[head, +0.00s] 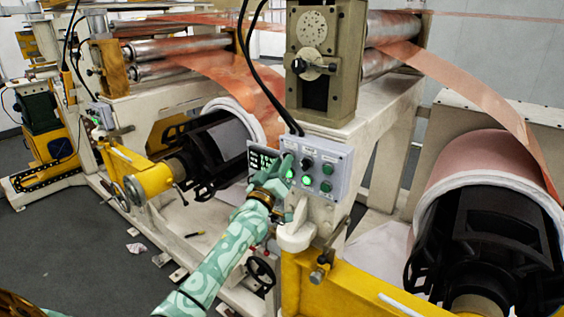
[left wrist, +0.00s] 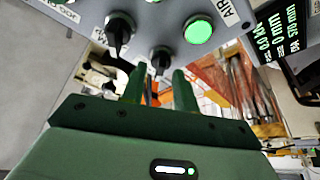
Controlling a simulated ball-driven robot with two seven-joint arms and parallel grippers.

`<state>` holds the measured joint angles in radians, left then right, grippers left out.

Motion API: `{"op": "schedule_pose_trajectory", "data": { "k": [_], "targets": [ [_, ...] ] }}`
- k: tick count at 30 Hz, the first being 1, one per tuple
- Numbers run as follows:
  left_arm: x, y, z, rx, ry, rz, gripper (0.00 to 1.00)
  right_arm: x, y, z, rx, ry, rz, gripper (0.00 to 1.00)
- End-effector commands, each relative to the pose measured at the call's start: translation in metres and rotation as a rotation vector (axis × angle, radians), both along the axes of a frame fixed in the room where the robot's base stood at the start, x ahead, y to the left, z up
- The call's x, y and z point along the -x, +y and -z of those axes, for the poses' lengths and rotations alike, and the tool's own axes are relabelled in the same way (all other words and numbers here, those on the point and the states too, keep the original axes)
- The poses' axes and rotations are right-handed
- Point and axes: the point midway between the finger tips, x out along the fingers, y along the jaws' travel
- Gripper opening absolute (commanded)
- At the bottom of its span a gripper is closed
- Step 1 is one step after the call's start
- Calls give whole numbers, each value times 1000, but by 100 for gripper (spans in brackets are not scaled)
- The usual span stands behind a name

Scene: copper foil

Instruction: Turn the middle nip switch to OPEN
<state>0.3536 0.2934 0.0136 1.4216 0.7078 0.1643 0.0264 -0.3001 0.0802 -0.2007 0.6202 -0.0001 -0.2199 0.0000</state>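The grey control box (head: 320,166) stands on the machine frame and carries black switches and green buttons. My left gripper (head: 284,168) is at the left part of its face. In the left wrist view, two black rotary switches show on the panel: one at the upper left (left wrist: 118,30) and one nearer the middle (left wrist: 160,57). My left gripper (left wrist: 158,82) has its two green fingers apart, with the nearer switch just beyond the gap. I cannot tell whether they touch it. The switch labels are cut off or unreadable, so the nip switch's setting is unclear. My right gripper is not in view.
A lit green button (left wrist: 198,29) sits beside the switches, near an AIR label. A dark readout display (head: 262,159) adjoins the box's left side. Black cables run above the box. Copper foil (head: 238,82) runs down to a roll behind, and a larger roll (head: 485,165) stands right.

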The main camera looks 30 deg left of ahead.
Motion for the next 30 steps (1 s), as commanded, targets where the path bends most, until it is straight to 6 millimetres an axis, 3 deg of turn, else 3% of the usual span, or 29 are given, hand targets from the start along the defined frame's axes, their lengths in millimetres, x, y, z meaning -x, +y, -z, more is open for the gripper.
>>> {"op": "schedule_pose_trajectory", "data": {
  "k": [11,12,15,30],
  "targets": [
    [-9,2,-3,0,0,-1,30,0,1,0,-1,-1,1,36],
    [-9,1,-3,0,0,-1,27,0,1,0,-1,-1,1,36],
    [-9,2,-3,0,0,-1,1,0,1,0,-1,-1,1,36],
    [-9,2,0,-109,-7,-1,2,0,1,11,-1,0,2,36]
  ]
}}
